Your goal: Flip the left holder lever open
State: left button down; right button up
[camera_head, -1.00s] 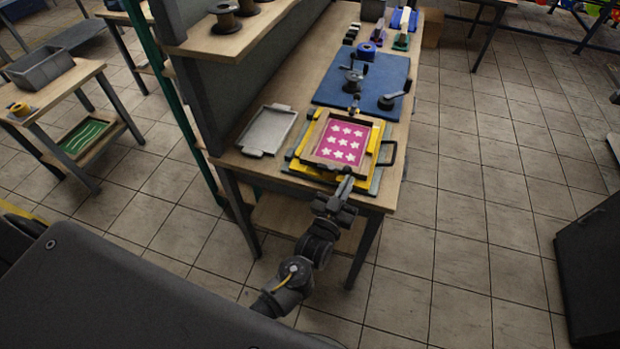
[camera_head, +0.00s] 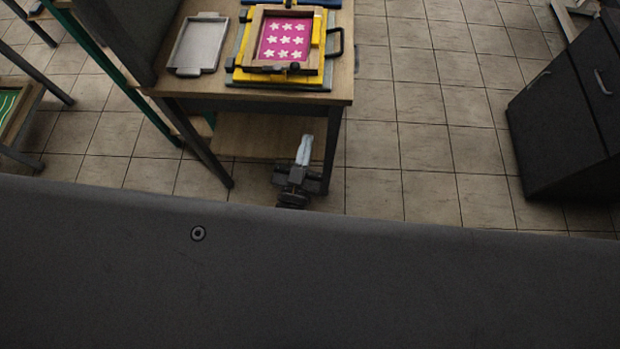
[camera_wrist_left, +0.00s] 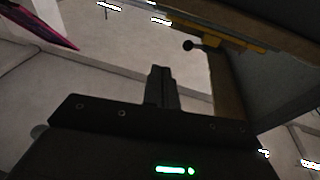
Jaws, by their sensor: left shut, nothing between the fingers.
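The printing frame (camera_head: 249,30) has a wooden rim around a pink panel with white stars (camera_head: 285,40). It sits on a yellow base (camera_head: 238,74) at the table's front end. Small dark fittings (camera_head: 293,68) show along its front edge; I cannot tell which is the left holder lever. In the left wrist view, a dark ball-tipped lever (camera_wrist_left: 188,45) sticks out left from a yellow part (camera_wrist_left: 222,37). My left gripper (camera_head: 306,140) is shut and empty, in front of the table's front edge in the picture and apart from the frame. It also shows in the left wrist view (camera_wrist_left: 161,72).
A grey metal tray (camera_head: 198,46) lies left of the frame on the wooden table (camera_head: 340,85). A lower shelf (camera_head: 250,140) and table legs stand close to my left gripper. A dark cabinet (camera_head: 560,120) is at right. Tiled floor between is free.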

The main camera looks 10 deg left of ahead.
pick_arm(q)
jog(key=s+d+f+b, duration=0.1)
jog(key=s, duration=0.6)
jog(key=shift+s+d+f+b, duration=0.2)
jog(key=shift+s+d+b, duration=0.05)
jog(key=shift+d+b, duration=0.15)
jog(key=s+a+f+m+g, duration=0.1)
jog(key=s+a+f+g, duration=0.15)
jog(key=f, duration=0.85)
jog(key=s+a+f+m+g+h, duration=0.15)
jog(key=f+g, duration=0.25)
jog(key=f, duration=0.8)
jog(key=s+a+f+m+g+y, duration=0.1)
jog(key=s+a+f+g, duration=0.25)
jog(key=f, duration=0.75)
jog(key=s+a+f+n+g+y, duration=0.2)
jog(key=s+a+f+g, duration=0.7)
jog(key=s+a+f, duration=0.6)
jog(key=s+a+y, duration=0.1)
jog(key=s+a, duration=0.1)
jog(key=s, duration=0.1)
jog(key=shift+f, duration=0.2)
jog(key=shift+w+d, duration=0.1)
jog(key=shift+w, duration=0.1)
